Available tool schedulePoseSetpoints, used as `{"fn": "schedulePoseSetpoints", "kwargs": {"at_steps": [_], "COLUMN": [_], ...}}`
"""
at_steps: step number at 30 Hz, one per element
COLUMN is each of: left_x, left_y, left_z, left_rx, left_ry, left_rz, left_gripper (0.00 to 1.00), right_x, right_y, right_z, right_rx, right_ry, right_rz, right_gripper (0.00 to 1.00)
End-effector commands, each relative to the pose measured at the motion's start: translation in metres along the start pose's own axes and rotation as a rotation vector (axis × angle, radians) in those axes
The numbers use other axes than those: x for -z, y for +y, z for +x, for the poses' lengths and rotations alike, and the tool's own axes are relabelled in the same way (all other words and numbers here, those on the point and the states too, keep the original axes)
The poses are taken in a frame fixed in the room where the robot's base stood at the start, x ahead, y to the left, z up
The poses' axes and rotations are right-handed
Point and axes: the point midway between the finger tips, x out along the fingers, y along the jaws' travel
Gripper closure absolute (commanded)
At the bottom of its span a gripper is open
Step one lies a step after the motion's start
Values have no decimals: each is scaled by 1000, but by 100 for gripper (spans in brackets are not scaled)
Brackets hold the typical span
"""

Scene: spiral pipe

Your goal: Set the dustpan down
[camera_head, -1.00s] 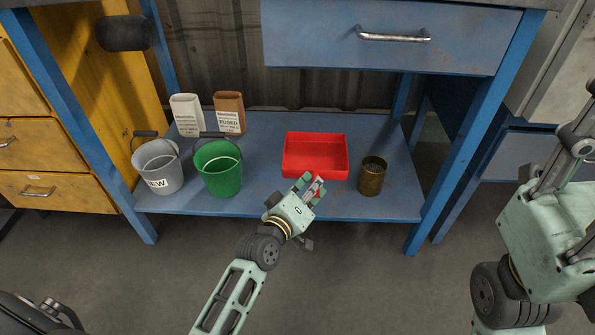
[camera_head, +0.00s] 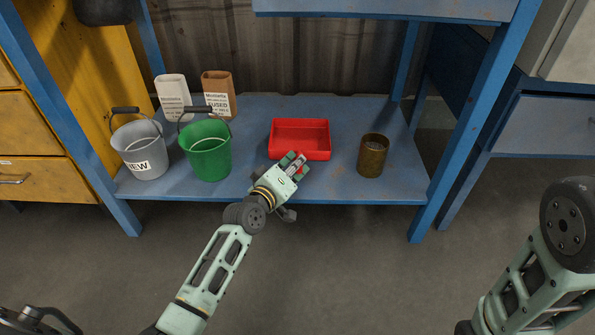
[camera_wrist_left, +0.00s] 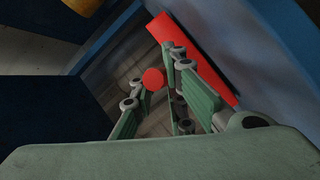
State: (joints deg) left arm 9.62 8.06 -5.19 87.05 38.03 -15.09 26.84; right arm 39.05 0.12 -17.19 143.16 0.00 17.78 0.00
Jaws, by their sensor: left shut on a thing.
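The red dustpan (camera_head: 318,154) is over the blue lower shelf, near its front middle, with its open tray facing up. I cannot tell whether it rests on the shelf or hovers just above it. My left gripper (camera_head: 295,163) is at the near side of the dustpan and is shut on it, apparently by its handle. In the left wrist view, a round red end (camera_wrist_left: 153,79) shows between the green finger pads, with a red strip of the pan (camera_wrist_left: 200,62) beyond. The fingers hide most of the handle. My right gripper is out of view.
Left of the dustpan on the shelf (camera_head: 255,186) stand a green bucket (camera_head: 209,160) and a grey bucket (camera_head: 140,150). Behind them are a white container (camera_head: 172,92) and a brown one (camera_head: 217,90). A brass can (camera_head: 372,158) stands to the right. A drawer (camera_head: 390,8) hangs above.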

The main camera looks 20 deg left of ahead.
Motion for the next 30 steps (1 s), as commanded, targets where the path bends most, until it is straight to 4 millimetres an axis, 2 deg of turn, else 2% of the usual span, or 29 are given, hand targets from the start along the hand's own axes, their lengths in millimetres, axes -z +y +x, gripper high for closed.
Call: {"fn": "schedulePoseSetpoints", "kwargs": {"at_steps": [13,14,20,30], "left_x": [-4,-4,-4,-3], "left_y": [-6,-6,-6,-4], "left_z": [1,1,1,1], "left_rx": [-3,-1,-1,-1], "left_ry": [2,0,0,1], "left_rz": [1,0,0,0], "left_gripper": [100,87,70,68], "right_x": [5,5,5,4], "right_y": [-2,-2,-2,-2], "right_z": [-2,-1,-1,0], "right_rx": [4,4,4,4], "right_ry": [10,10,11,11], "right_rz": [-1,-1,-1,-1], "right_gripper": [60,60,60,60]}}
